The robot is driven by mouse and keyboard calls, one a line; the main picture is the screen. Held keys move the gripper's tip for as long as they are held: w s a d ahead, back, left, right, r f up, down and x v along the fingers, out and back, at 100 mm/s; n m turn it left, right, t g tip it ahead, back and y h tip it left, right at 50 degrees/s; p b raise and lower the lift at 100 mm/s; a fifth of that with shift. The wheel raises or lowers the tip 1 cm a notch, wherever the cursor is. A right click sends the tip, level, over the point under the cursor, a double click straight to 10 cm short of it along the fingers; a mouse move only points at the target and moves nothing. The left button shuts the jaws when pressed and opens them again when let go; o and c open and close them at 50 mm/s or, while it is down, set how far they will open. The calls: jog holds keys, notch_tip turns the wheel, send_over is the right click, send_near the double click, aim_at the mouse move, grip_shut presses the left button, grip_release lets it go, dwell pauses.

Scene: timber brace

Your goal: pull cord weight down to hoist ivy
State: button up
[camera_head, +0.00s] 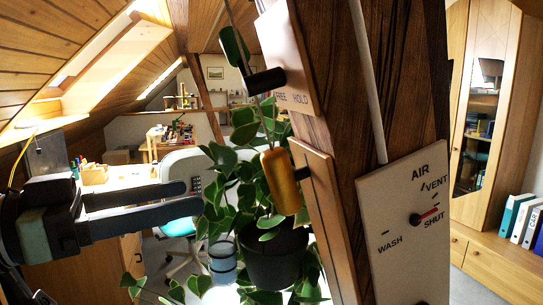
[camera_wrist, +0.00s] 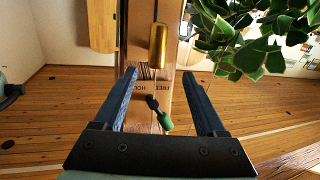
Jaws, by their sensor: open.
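The cord weight, an orange-gold cylinder (camera_head: 281,182), hangs on a thin cord beside the timber post (camera_head: 345,120). It shows in the wrist view (camera_wrist: 157,46) just past my fingertips. The ivy (camera_head: 232,160) hangs in a dark pot (camera_head: 275,255) behind and below the weight. Its leaves fill the upper right of the wrist view (camera_wrist: 245,30). A green-ended lever (camera_head: 235,47) sits by the FREE/HOLD plate (camera_head: 287,62); the lever also shows between my fingers in the wrist view (camera_wrist: 165,121). My gripper (camera_head: 190,200) is open and empty, left of the weight and apart from it.
A white AIR panel (camera_head: 405,230) with a red-marked dial is on the post's right side. A blue cup-like container (camera_head: 222,262) is left of the pot. A desk (camera_head: 120,175) and a turquoise chair (camera_head: 180,226) stand behind. A wooden cabinet (camera_head: 490,120) is at the right.

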aim_at(268, 179)
jog(key=p+x, duration=0.1)
jog(key=x, duration=0.5)
jog(key=p+x, duration=0.1)
jog(key=x, duration=0.5)
jog(key=shift+d+r, duration=0.15)
jog(key=shift+d, duration=0.35)
grip_shut()
dwell(0.7)
